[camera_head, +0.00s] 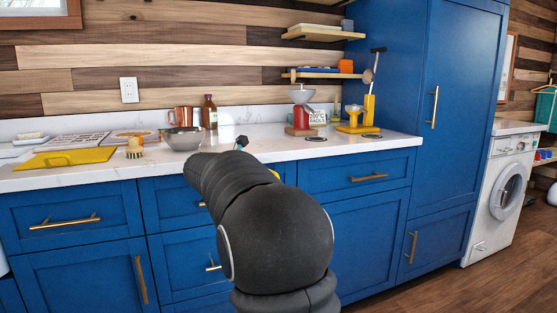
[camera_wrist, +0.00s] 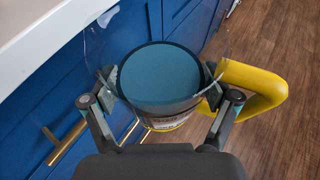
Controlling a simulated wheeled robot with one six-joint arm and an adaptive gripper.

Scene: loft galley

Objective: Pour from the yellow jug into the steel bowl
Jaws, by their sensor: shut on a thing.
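The steel bowl (camera_head: 183,138) stands on the white counter, left of my arm in the head view. In the wrist view, my gripper (camera_wrist: 158,92) is shut on the yellow jug, with one finger on each side of its body. The jug's thick yellow handle (camera_wrist: 262,88) sticks out to the right. Its round top shows a flat blue-grey disc (camera_wrist: 158,72); I cannot tell if this is its contents. A printed label shows below the rim. The jug is in front of the blue cabinets, beside the counter edge. My arm hides most of it in the head view.
A brown bottle (camera_head: 209,112) and a copper mug (camera_head: 181,116) stand behind the bowl. A brush (camera_head: 134,148) and a yellow board (camera_head: 65,158) lie to its left. The counter's front edge (camera_wrist: 60,30) runs beside the jug.

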